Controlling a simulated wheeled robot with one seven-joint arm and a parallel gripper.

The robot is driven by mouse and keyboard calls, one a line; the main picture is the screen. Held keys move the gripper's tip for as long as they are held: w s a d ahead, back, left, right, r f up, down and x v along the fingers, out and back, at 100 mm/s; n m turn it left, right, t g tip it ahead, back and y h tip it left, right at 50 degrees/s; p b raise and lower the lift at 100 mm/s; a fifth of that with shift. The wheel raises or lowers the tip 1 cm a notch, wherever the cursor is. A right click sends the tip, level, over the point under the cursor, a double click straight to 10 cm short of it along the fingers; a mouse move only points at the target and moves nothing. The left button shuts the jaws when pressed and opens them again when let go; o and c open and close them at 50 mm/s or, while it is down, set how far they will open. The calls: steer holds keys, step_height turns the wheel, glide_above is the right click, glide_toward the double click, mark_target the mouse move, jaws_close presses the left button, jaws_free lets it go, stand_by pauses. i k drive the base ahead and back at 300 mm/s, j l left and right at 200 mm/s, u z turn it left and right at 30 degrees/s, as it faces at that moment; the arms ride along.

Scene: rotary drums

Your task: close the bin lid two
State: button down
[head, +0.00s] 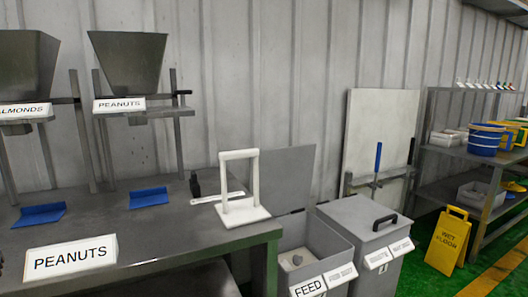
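Two grey bins stand side by side right of the workbench. The left bin (330,240) is open, and a small pale lump lies inside it. Its grey lid (285,175) stands raised upright behind it, partly hidden by the white frame. The right bin (372,270) has its flat grey lid (355,216) down on top, with a black handle (385,221) near the right edge. No number marks either lid, so I cannot tell which is lid two. My gripper is not in view.
A white upright frame (240,208) stands on the workbench (150,226) corner, close to the open bin. A black-handled tool lies behind it. Hoppers (130,62) stand along the wall. A yellow wet-floor sign (448,238) and shelving (468,153) are at right.

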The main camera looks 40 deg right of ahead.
mark_target(285, 173)
steer(key=k+l, duration=0.1)
steer(key=l, duration=0.35)
steer(key=k+l, duration=0.1)
steer(key=l, duration=0.35)
steer(key=l+u, duration=0.1)
steer(key=l, duration=0.3)
steer(key=k+l, duration=0.2)
steer(key=l, duration=0.25)
steer(key=k+l, duration=0.1)
steer(key=l, duration=0.35)
steer(key=k+l, duration=0.1)
steer(key=l, duration=0.3)
steer(key=u, duration=0.05)
